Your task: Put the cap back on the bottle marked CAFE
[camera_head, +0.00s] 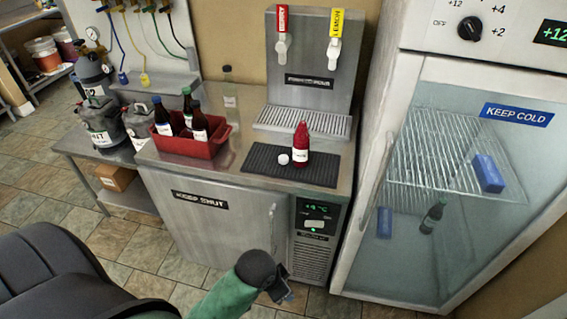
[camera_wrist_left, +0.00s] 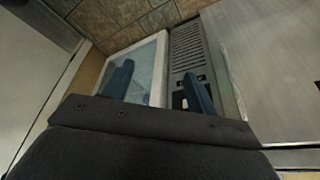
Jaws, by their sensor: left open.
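A red bottle (camera_head: 301,150) with a pale label stands upright on the black mat (camera_head: 262,163) on the counter. The label is too small to read, so I cannot tell if it says CAFE. A small white cap (camera_head: 284,159) lies on the mat just left of the bottle. My left gripper (camera_head: 284,291) is below and in front of the counter, well away from both. In the left wrist view its two blue fingers (camera_wrist_left: 157,82) are apart with nothing between them. My right gripper is in neither view.
A red crate (camera_head: 192,149) with several dark bottles stands left of the mat. A tap tower (camera_head: 315,85) with a drip tray rises behind it. A glass-door fridge (camera_head: 420,255) stands close on the right. A grey side table (camera_head: 75,145) with canisters is at left.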

